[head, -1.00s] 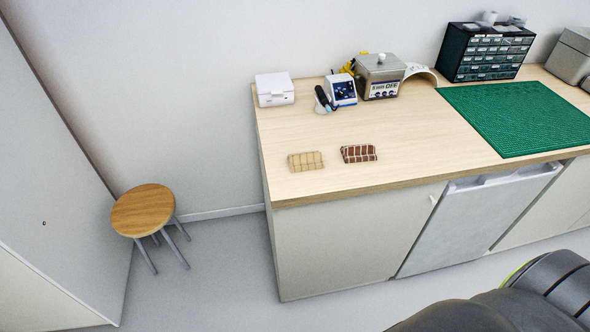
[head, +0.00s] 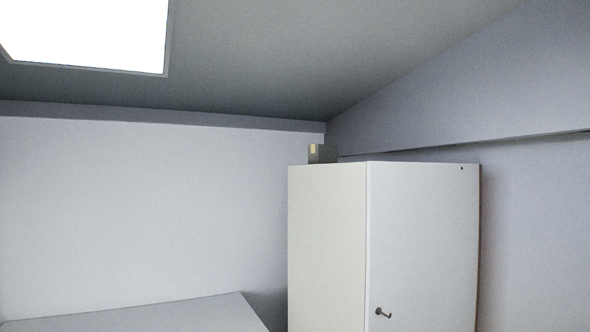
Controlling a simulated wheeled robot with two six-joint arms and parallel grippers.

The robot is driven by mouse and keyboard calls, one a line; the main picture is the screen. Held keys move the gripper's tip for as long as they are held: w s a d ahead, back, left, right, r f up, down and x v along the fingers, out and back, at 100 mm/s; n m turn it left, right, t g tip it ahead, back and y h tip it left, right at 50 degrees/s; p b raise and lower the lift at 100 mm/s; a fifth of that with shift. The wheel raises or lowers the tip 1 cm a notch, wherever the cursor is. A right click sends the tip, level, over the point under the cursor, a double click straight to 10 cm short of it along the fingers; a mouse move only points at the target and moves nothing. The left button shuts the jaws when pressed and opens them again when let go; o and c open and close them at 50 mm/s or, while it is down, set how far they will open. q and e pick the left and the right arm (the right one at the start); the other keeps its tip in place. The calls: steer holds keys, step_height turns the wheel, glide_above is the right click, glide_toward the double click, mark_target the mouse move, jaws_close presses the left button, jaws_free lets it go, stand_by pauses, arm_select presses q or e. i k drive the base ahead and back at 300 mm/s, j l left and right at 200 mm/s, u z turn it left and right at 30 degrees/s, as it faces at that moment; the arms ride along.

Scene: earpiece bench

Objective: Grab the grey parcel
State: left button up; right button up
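A small grey box (head: 326,155) with a pale yellowish patch on its front left stands on top of the tall white cabinet, near its back left corner. It is the only grey parcel-like thing in view, and its lower part is partly cut off by the cabinet's top edge. Neither of my grippers is in the head view.
The tall white cabinet (head: 425,240) has a dark handle low on its front and stands near the corner. A pale flat surface (head: 150,316) lies at the lower left. A bright ceiling panel (head: 85,32) is at the upper left.

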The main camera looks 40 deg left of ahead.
mark_target(317, 153)
steer(key=u, duration=1.1)
steer(key=i+z, duration=0.15)
steer(key=i, duration=0.35)
